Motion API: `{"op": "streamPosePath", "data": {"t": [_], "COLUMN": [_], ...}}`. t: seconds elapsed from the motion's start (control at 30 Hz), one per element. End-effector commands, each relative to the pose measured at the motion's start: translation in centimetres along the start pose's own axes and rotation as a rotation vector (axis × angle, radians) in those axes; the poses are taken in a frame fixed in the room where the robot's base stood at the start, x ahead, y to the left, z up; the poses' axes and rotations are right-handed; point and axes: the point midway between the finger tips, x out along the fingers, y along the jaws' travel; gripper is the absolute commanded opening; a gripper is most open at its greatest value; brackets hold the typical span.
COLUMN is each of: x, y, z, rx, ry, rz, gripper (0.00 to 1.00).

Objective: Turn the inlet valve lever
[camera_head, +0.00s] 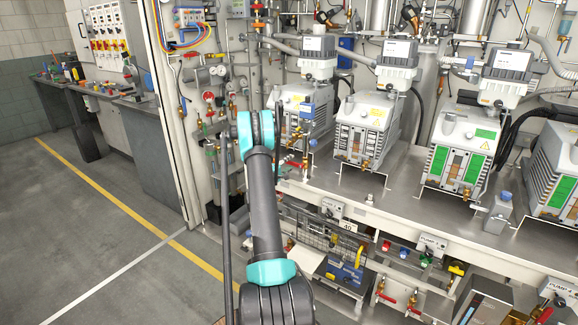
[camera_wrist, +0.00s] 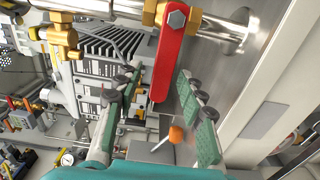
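A red valve lever (camera_wrist: 170,55) with a grey hex bolt at its top end shows in the wrist view. It hangs from brass fittings on a shiny metal pipe (camera_wrist: 105,8). My gripper (camera_wrist: 160,72) is open, with its green, grey-padded fingers on either side of the lever's lower part. The lever appears in the gap between the fingertips, with room on both sides. I cannot tell how deep it sits between them. In the head view my arm reaches up towards the pump bench, and my gripper is hidden or cannot be made out there.
An orange ball knob (camera_wrist: 177,136) shows between the fingers, below the lever. Several grey pumps, one of them here (camera_head: 363,125), stand on a metal bench (camera_head: 420,215). Gauges and piping (camera_head: 215,95) crowd the panel left of them. The floor (camera_head: 75,225) at left is clear.

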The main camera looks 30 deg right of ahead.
Motion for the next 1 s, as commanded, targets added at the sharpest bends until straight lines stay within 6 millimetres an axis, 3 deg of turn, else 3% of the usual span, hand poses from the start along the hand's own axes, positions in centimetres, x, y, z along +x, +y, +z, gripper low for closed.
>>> {"op": "streamPosePath", "data": {"t": [0.63, 1.0], "x": [-1.9, -2.1], "y": [0.0, 0.0], "z": [0.0, 0.0], "rx": [0.001, 0.001], "ry": [0.001, 0.0], "rz": [0.0, 0.0], "gripper": [0.4, 0.4]}}
